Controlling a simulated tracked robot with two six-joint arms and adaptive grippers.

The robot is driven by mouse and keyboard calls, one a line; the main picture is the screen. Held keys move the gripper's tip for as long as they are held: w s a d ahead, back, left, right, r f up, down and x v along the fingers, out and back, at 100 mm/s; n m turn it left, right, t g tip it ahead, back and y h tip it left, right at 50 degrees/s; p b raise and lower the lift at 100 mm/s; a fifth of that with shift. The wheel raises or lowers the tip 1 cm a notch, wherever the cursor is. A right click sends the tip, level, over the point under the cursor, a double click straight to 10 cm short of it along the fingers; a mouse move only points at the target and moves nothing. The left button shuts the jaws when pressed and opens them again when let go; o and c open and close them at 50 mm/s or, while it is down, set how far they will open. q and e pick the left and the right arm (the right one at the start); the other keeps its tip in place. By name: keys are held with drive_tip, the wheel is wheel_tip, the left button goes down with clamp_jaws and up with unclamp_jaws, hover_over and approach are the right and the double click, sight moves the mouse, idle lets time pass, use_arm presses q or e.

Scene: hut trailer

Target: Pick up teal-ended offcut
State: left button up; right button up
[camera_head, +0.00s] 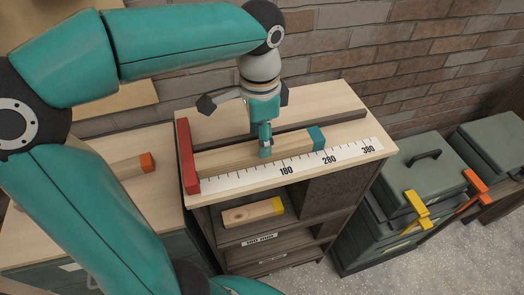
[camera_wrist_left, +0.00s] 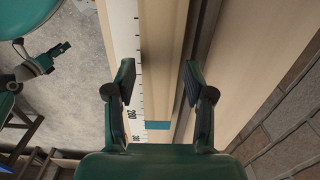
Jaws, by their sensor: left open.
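The teal-ended offcut (camera_head: 230,157) is a pale wooden bar lying flat on the bench top behind a printed ruler, with its teal end (camera_head: 317,138) to the right. Its other end is by the red stop block (camera_head: 187,157). My left gripper (camera_head: 265,148) points down at the middle of the bar. In the left wrist view the open fingers (camera_wrist_left: 158,82) stand on either side of the offcut (camera_wrist_left: 158,50), and its teal end (camera_wrist_left: 158,125) shows near the palm. I cannot tell whether the fingers touch it. My right gripper (camera_wrist_left: 50,60) seems to show small, far left there.
An orange-ended offcut (camera_head: 132,165) lies on the left bench. A yellow-ended offcut (camera_head: 252,212) lies on a shelf below. A raised rail (camera_head: 325,110) runs behind the bar. Green toolboxes (camera_head: 420,165) stand right, and a brick wall (camera_head: 370,50) is behind.

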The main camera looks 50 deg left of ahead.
use_arm(q)
drive_tip(key=shift+f, duration=1.95)
clamp_jaws()
drive_tip(key=shift+r, duration=0.15)
wheel_tip(320, 180, up, 20)
drive_tip(key=p, duration=0.2)
drive_tip(key=shift+p, duration=0.35)
